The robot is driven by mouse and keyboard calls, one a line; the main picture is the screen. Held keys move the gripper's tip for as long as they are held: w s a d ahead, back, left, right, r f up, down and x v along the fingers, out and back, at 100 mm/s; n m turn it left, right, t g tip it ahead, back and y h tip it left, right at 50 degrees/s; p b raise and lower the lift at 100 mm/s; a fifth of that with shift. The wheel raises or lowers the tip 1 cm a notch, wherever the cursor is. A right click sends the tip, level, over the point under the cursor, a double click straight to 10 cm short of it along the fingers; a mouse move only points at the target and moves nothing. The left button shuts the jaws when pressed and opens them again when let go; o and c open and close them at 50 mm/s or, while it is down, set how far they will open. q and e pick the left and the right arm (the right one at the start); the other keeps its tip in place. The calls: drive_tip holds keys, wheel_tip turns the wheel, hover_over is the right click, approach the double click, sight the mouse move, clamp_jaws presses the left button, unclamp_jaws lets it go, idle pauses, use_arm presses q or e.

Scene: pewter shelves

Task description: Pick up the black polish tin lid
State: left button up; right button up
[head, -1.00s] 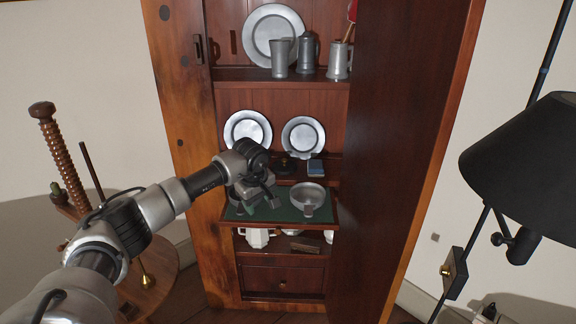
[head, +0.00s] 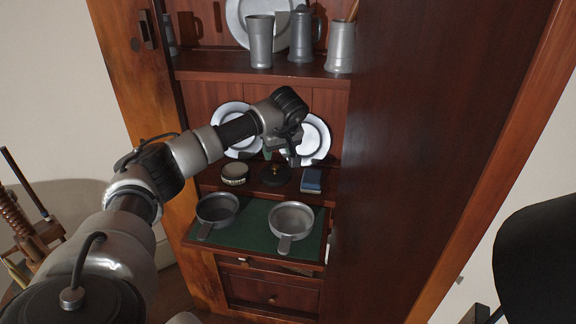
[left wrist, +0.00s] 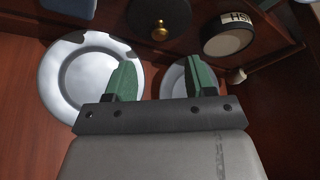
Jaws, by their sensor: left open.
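The black polish tin lid (head: 276,175) is a dark round disc with a small brass knob. It lies on the shelf above the green pull-out board, between a round tin and a blue box. In the left wrist view the lid (left wrist: 158,24) shows at the top middle, beyond the fingertips. My left gripper (head: 281,156) is open and empty, above the lid and in front of the plates. Its two green fingers (left wrist: 160,78) stand apart in the left wrist view and do not touch the lid. My right gripper is not in view.
The round tin (head: 235,174) is left of the lid, the blue box (head: 311,180) right. Two plates (head: 313,139) lean behind. Two handled pewter bowls (head: 291,219) stand on the green board (head: 259,240). An upper shelf (head: 262,72) holds tankards. A tall dark door (head: 430,150) bounds the right.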

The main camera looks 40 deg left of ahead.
sight(275, 166)
use_arm(q)
drive_tip(key=shift+a+f, duration=0.1)
drive_tip(key=shift+f, duration=0.25)
drive_tip(key=b+x, duration=0.1)
drive_tip(key=x, duration=0.4)
drive_tip(key=shift+f, duration=0.3)
drive_tip(key=shift+a+f+b, duration=0.15)
drive_tip(key=shift+f+b, duration=0.15)
drive_tip(key=shift+f, duration=0.1)
drive_tip(key=c, duration=1)
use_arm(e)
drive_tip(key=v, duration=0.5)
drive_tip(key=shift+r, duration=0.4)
use_arm(q)
drive_tip(key=shift+r, duration=0.2)
